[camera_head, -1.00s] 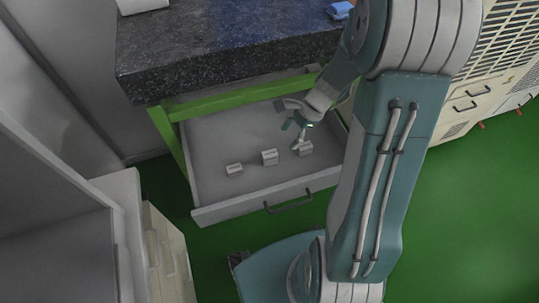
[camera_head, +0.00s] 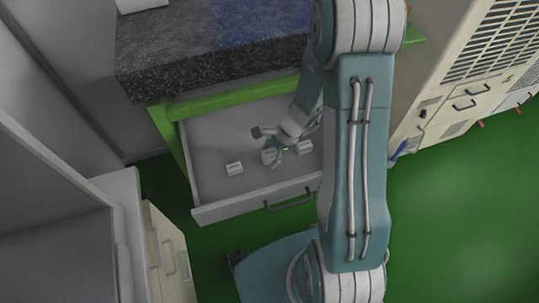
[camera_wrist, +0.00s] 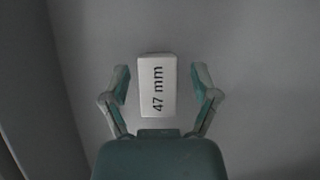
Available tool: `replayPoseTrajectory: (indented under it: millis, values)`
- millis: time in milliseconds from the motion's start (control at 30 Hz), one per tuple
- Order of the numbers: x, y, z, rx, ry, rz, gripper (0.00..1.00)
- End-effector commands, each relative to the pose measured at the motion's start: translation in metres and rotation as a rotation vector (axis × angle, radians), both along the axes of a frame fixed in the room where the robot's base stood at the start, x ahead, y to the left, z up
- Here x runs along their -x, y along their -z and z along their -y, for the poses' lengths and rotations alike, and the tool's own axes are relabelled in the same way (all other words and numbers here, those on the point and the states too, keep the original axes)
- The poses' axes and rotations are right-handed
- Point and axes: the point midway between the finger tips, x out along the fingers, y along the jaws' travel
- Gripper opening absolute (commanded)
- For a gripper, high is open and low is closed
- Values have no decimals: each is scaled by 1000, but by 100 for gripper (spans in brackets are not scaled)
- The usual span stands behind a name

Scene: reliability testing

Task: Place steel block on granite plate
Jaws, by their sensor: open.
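Several small pale steel blocks lie in the open drawer under the granite plate (camera_head: 190,70). A left block (camera_head: 234,168) and a right block (camera_head: 305,147) show clear of my gripper in the head view. The middle block (camera_head: 268,157) is partly hidden by my gripper (camera_head: 272,150). In the wrist view a block marked "47 mm" (camera_wrist: 158,86) lies between the two fingers of my gripper (camera_wrist: 158,85). The fingers are open, with a gap on each side of it. The granite plate is dark and speckled, above and behind the drawer.
The drawer (camera_head: 215,208) stands open, with a dark handle (camera_head: 289,200) at its front. A green frame (camera_head: 225,97) runs below the plate. A white box (camera_head: 140,5) sits on the plate's far left. A beige cabinet (camera_head: 465,75) stands at right.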

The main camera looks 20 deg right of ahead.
Motion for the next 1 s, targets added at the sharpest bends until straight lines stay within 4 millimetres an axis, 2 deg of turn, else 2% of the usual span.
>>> replayPoseTrajectory:
  millis: [67, 100, 167, 200, 267, 667, 1000]
  values:
    - [0, 0, 0, 0, 0, 0, 78]
    - [0, 0, 0, 0, 0, 0, 69]
    - [0, 0, 0, 0, 0, 0, 42]
    - [0, 0, 0, 0, 0, 0, 24]
    - [0, 0, 0, 0, 0, 0, 0]
    - [0, -2, 0, 1, -1, 0, 0]
    - [6, -29, -2, 0, -2, 4, 0]
